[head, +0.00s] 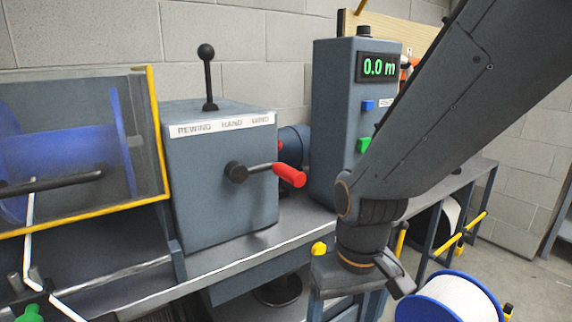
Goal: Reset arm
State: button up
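My arm comes down from the upper right of the head view to a dark wrist in front of the bench. What looks like part of my gripper (395,274) shows just below the wrist. Its fingers are not clear, and I cannot tell whether it is open or holds anything. It appears in front of the bench's right part, left of a blue-rimmed white spool (450,298). My arm hides part of the control column (335,130) and of the bench behind it.
A grey drive box (220,175) with a black lever (208,75) and a red-handled crank (289,175) stands on the bench (255,250). The column's display (379,67) reads 0.0 m. A yellow-edged guard (155,130) covers a blue reel (55,150) at left. Floor shows at right.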

jog(key=s+d+r+m+p, duration=0.2)
jog(key=d+r+p, duration=0.7)
jog(key=r+p, duration=0.2)
jog(key=shift+d+m+h+p, duration=0.15)
jog(key=shift+m+h+p, duration=0.15)
jog(key=shift+m+p, duration=0.1)
